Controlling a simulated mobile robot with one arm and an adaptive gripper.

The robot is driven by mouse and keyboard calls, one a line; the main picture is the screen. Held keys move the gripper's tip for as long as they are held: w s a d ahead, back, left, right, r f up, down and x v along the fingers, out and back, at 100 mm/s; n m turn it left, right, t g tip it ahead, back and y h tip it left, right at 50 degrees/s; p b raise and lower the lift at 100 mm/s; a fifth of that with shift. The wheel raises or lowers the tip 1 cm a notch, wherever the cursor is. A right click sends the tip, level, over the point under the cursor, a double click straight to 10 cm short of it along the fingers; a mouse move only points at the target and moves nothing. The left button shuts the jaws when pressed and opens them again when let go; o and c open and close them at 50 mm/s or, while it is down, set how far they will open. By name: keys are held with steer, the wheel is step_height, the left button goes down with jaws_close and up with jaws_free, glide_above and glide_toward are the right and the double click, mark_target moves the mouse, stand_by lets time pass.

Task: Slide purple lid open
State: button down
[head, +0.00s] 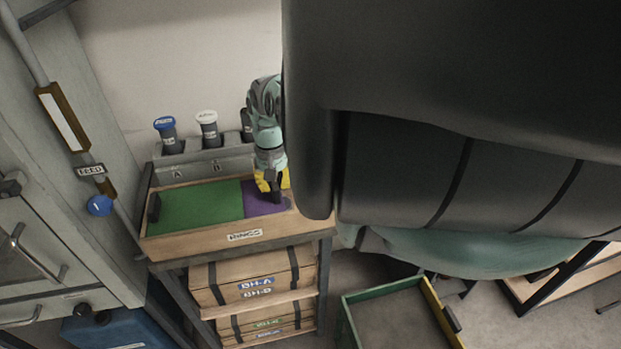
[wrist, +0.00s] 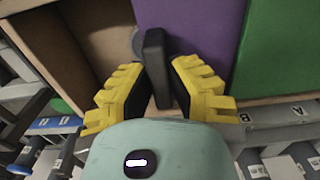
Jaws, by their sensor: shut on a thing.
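The purple lid (head: 256,190) lies in the right part of a wooden box marked RINGS (head: 200,239), beside a green lid (head: 195,207). In the wrist view the purple lid (wrist: 190,40) fills the top middle. Its upright black handle (wrist: 155,42) stands between my yellow-backed fingers. My gripper (wrist: 158,70) is shut on this handle; in the head view my gripper (head: 274,190) reaches down at the lid's right end. The green lid also shows at the right of the wrist view (wrist: 280,50). My arm hides some of the area to the right.
A grey rack with a blue-capped jar (head: 165,129) and a white-capped jar (head: 208,127) stands behind the box. A grey cabinet (head: 60,150) is close at left. Wooden crates (head: 250,278) sit below; a green-yellow bin (head: 395,315) stands on the floor.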

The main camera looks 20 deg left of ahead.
mark_target(247, 200)
steer(key=s+a+b, duration=0.1)
steer(key=s+a, duration=0.1)
steer(key=a, duration=0.1)
steer(key=s+a+b, duration=0.1)
steer(key=a, duration=0.1)
steer(key=shift+s+a+f+b, duration=0.15)
steer(key=shift+s+f+b, duration=0.1)
steer(key=shift+s+b, duration=0.1)
steer(key=shift+s+a+r, duration=0.15)
steer(key=shift+a, duration=0.2)
steer(key=c, duration=0.9)
jaws_free()
steer(key=shift+r, duration=0.15)
step_height(247, 200, up, 12)
steer(key=shift+d, duration=0.15)
